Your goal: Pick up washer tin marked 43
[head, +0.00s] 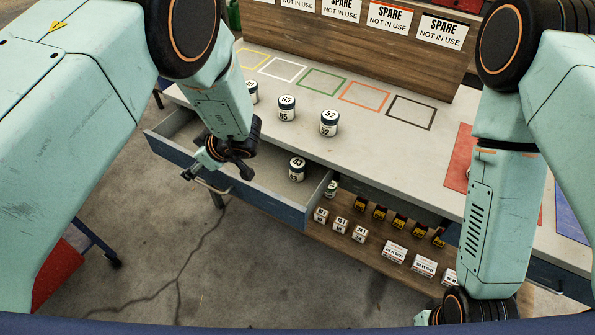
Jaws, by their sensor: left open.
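A small white tin with a dark lid (297,170) stands upright inside the open drawer (265,190), near its right end. Its label appears to read 43, though it is small. My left gripper (217,174) is open and empty at the drawer's front, its fingers spread on either side of the drawer handle (212,187). It is left of the tin and apart from it. I cannot tell whether it touches the handle. My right gripper (432,317) is at the bottom edge, mostly cut off and hidden by its wrist.
Tins marked 65 (287,109) and 52 (328,123) stand on the bench top (385,148); another tin (252,92) is partly behind my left arm. Coloured outlined squares lie behind them. A lower shelf (345,248) holds several small boxes and another tin (330,188).

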